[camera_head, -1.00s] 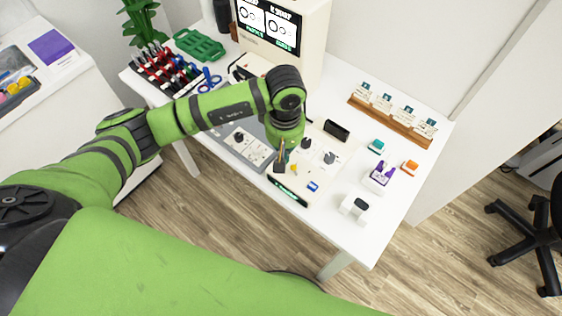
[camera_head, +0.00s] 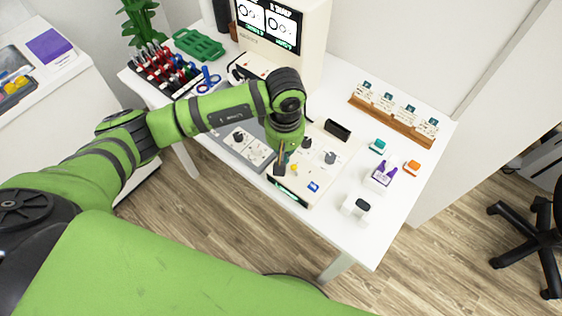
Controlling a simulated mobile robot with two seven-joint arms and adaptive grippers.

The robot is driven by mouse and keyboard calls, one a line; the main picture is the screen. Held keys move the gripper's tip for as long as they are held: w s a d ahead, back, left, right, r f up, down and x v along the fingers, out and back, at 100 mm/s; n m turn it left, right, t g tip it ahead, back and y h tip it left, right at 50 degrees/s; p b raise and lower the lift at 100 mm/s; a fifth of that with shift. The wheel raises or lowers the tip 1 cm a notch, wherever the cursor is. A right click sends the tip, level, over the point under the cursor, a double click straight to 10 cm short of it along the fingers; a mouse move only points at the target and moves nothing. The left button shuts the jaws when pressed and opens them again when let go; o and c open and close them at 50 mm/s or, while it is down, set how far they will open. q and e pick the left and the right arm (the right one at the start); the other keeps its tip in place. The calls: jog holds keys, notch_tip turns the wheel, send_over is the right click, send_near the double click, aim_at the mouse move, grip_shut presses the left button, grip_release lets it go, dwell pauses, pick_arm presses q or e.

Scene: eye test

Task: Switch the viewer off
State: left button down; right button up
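A white viewer with a lit screen (camera_head: 268,24) stands at the back of the white table; the screen shows two round figures and green text. In front of it lies a cream control panel (camera_head: 318,178) with dark knobs (camera_head: 330,157), a yellow part (camera_head: 294,168), a blue part (camera_head: 313,187) and a green-lit strip on its front edge. My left gripper (camera_head: 280,169) points down over the left part of this panel. Its dark fingertips are small and partly hidden by my wrist, so I cannot tell its opening or whether it touches. My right gripper is out of view.
A grey panel with knobs (camera_head: 240,139) lies left of the gripper. Tools in a rack (camera_head: 165,70) and a green tray (camera_head: 200,44) are at the back left. Small bottles (camera_head: 382,175), a white block (camera_head: 355,206) and a wooden card rack (camera_head: 392,124) are at the right.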

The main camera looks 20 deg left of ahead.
pick_arm(q)
jog(key=shift+s+f, duration=0.1)
jog(key=shift+f, duration=0.2)
jog(key=shift+r, duration=0.15)
jog(key=shift+r+p, duration=0.3)
jog(key=shift+r, duration=0.55)
jog(key=shift+r+p, duration=1.1)
jog(key=shift+r, duration=1.5)
